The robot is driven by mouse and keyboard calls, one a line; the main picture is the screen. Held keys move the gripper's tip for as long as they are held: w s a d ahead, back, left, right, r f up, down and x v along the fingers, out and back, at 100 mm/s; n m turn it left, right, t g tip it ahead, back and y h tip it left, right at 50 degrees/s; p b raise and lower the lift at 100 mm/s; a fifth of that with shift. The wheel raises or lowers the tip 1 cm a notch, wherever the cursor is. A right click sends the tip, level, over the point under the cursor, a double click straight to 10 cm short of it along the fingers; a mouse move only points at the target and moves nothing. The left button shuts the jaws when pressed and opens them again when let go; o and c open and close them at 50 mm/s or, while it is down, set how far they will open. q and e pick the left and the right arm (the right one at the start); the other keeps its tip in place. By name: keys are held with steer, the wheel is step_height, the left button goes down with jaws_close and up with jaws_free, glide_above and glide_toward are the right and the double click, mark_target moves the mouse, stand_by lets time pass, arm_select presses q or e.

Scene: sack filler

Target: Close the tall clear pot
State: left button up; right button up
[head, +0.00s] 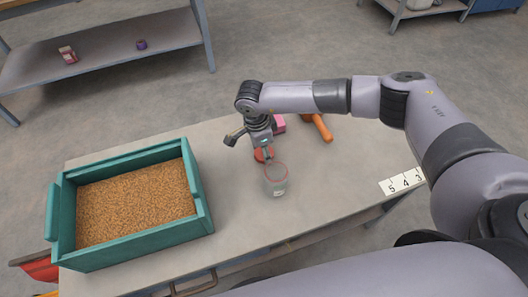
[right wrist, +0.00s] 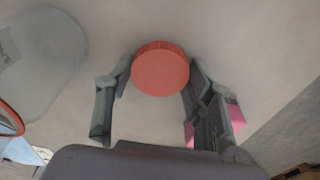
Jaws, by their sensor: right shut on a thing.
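The tall clear pot (head: 276,186) stands upright on the table, its mouth uncovered with a thin reddish rim. In the right wrist view its see-through body (right wrist: 42,55) is at the left, partly cut off. A round red lid (right wrist: 160,70) is between the fingertips of my right gripper (right wrist: 160,78), which is shut on it. In the head view the lid (head: 261,156) is just behind and left of the pot's mouth, apart from it in the wrist view. The gripper (head: 264,150) partly hides the lid. My left gripper is in neither view.
A teal bin (head: 207,215) of brown grain fills the table's left side. A pink object (head: 279,123) and an orange-handled tool (head: 322,128) lie behind the gripper. A numbered card (head: 402,181) lies at right. Table right of the pot is clear.

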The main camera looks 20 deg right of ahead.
step_height(320, 180, up, 20)
steer(key=b, duration=0.2)
steer(key=shift+b, duration=0.35)
stand_by(0.4)
